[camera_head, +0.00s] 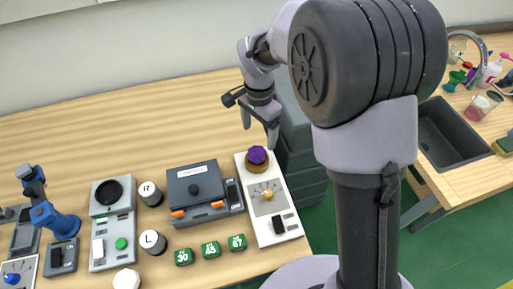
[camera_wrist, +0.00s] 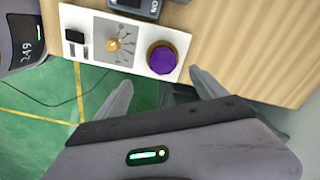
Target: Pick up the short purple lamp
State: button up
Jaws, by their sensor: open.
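The short purple lamp (camera_head: 257,155) sits in a gold-brown ring at the far end of a white panel (camera_head: 279,229) on the wooden table. In the wrist view the lamp (camera_wrist: 162,59) is a round purple dome on the panel's right part. My gripper (camera_head: 260,122) is open and empty, above and just behind the lamp in the head view. In the wrist view its two fingers (camera_wrist: 160,88) are spread apart, with the lamp beyond the gap between them. The lamp and fingers do not appear to touch.
The panel also bears a gold knob (camera_head: 268,195) and a black switch (camera_head: 278,224). A dark grey box device (camera_head: 196,187) stands left of it, with green numbered blocks (camera_head: 211,249) in front. Grey drawers (camera_head: 306,160) stand to the right. The table behind is clear.

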aim_at(257, 152)
notch_tip(257, 152, down, 6)
jog(key=shift+f+b, duration=0.15)
jog(key=shift+b, duration=0.65)
jog(key=f, duration=0.1)
jog(key=f+b, duration=0.1)
jog(key=f, duration=0.1)
jog(key=f+b, duration=0.1)
jog(key=f, duration=0.1)
jog(key=shift+w+a, duration=0.25)
jog(key=shift+r, duration=0.2)
jog(key=shift+c, duration=0.7)
jog(key=c, duration=1.4)
